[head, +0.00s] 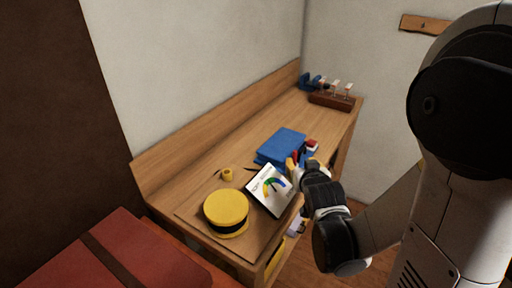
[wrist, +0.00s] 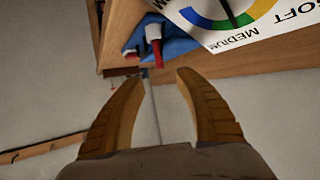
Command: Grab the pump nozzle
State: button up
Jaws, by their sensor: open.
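I cannot make out a clear pump nozzle in either view. A small red-and-white item (head: 312,144) lies at the desk's right edge, by the blue books. A red-and-white piece also shows at the top of the wrist view (wrist: 154,36); it may be the same item, but I cannot tell what it is. My gripper (head: 292,164) is at the desk's right edge, beside the white card. In the wrist view my gripper (wrist: 163,78) has its two orange-brown fingers spread, with nothing between them. The red-and-white piece lies beyond the fingertips, apart from them.
The wooden desk (head: 190,177) holds a yellow round hat or tin (head: 226,205), a white card with a coloured dial (head: 268,190), a small yellow cup (head: 227,174) and blue books (head: 283,144). A dark wooden rack (head: 331,102) stands at the far end. A red surface (head: 130,255) is lower left.

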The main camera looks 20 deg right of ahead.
aim_at(295, 155)
jog(key=b+x, duration=0.4)
jog(key=x, duration=0.7)
jog(key=shift+d+f, duration=0.1)
jog(key=shift+d, duration=0.05)
jog(key=shift+c, duration=0.4)
grip_shut()
